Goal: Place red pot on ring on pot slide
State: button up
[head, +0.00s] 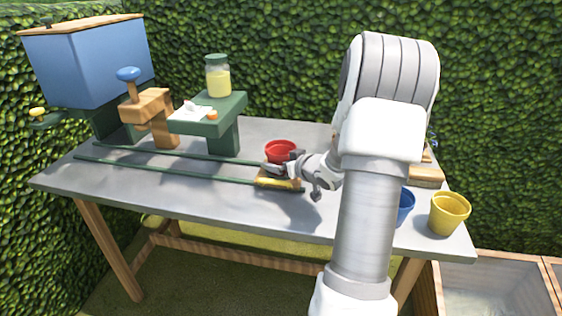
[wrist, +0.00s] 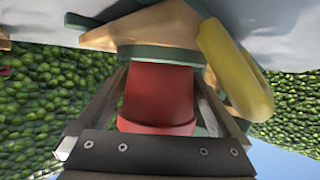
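The red pot (head: 281,150) is upright above the wooden pot slide block (head: 266,183) with its yellow handle (head: 281,184). My gripper (head: 283,166) reaches in from the right at the pot. In the wrist view, the red pot (wrist: 158,95) sits between the two fingers (wrist: 161,85), which appear to press on its sides. The pot's base meets a green ring (wrist: 160,54) on the wooden block (wrist: 150,25). I cannot tell whether the base is fully seated in the ring. The yellow handle (wrist: 235,68) is close beside the right finger.
Two green rails (head: 180,171) run left along the grey table (head: 220,205). A green stand (head: 222,125) with a jar (head: 218,78) stands behind. A blue hopper (head: 95,65) is far left. A blue pot (head: 405,206) and a yellow pot (head: 449,214) stand at right.

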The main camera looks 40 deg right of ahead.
jog(key=shift+s+r, duration=0.25)
jog(key=shift+r, duration=0.15)
jog(key=d+p+v, duration=0.1)
jog(key=p+v, duration=0.2)
jog(key=v, duration=0.8)
jog(key=shift+s+a, duration=0.25)
jog(key=shift+a, duration=0.25)
